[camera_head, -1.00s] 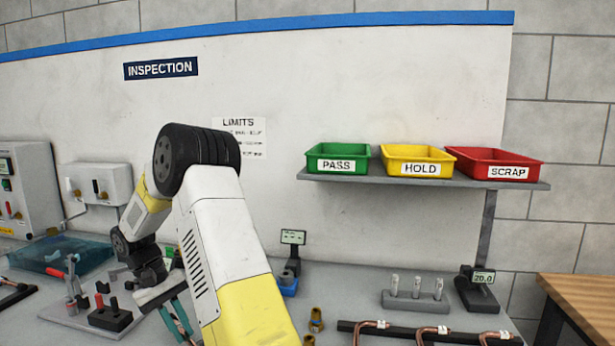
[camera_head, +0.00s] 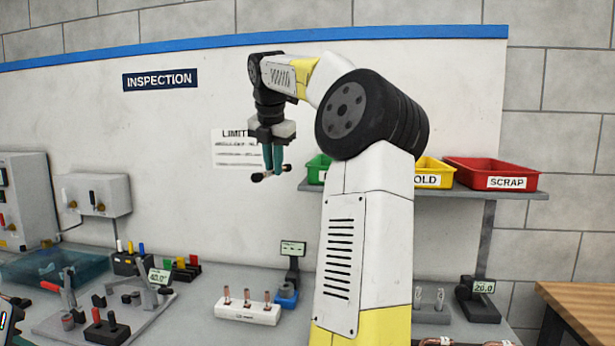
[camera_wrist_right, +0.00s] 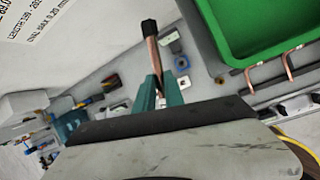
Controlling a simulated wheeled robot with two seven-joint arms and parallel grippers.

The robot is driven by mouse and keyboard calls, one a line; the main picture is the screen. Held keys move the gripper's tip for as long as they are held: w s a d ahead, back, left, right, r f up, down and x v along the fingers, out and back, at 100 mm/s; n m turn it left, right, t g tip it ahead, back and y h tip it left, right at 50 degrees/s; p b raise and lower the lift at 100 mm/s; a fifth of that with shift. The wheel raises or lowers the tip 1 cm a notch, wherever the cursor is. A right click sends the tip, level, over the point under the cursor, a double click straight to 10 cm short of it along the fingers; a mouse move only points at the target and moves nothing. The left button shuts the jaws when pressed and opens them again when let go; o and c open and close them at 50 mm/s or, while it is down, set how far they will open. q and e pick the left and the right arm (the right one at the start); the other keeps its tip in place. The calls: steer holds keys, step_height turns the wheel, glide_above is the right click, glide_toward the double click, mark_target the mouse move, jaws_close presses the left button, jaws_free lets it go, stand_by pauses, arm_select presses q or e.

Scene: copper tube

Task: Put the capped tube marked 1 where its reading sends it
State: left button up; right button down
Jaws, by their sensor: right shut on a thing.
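My right gripper (camera_head: 273,172) is raised in front of the wall, left of the bin shelf, shut on the capped tube. The tube (camera_wrist_right: 154,55) is copper with a black cap (camera_wrist_right: 149,27) that points away from the jaws in the right wrist view. In the head view the tube's dark ends (camera_head: 257,177) stick out on both sides of the fingers. No number on it can be read. The green bin (camera_head: 317,168) is mostly hidden behind my arm; it shows large at upper right in the wrist view (camera_wrist_right: 222,30), beside the tube.
The yellow HOLD bin (camera_head: 433,170) is partly hidden by my arm; the red SCRAP bin (camera_head: 495,173) is right of it on the shelf (camera_head: 520,194).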

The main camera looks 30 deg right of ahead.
steer(key=s+d+r+n+y, duration=0.1)
steer(key=s+d+r+n, duration=0.15)
steer(key=r, duration=0.25)
steer(key=d, duration=0.5)
steer(key=w+d+f, duration=0.1)
steer(key=d, duration=0.8)
steer(key=shift+w+d+f, duration=0.35)
steer(key=shift+d+f, duration=0.35)
steer(key=shift+d, duration=0.05)
steer(key=shift+a+f, duration=0.15)
steer(key=shift+f, duration=1.3)
steer(key=shift+f, duration=0.15)
steer(key=shift+f, duration=0.4)
steer(key=c, duration=1.4)
jaws_free()
steer(key=shift+f, duration=0.15)
steer(key=shift+c, duration=0.2)
steer(key=shift+s, duration=0.1)
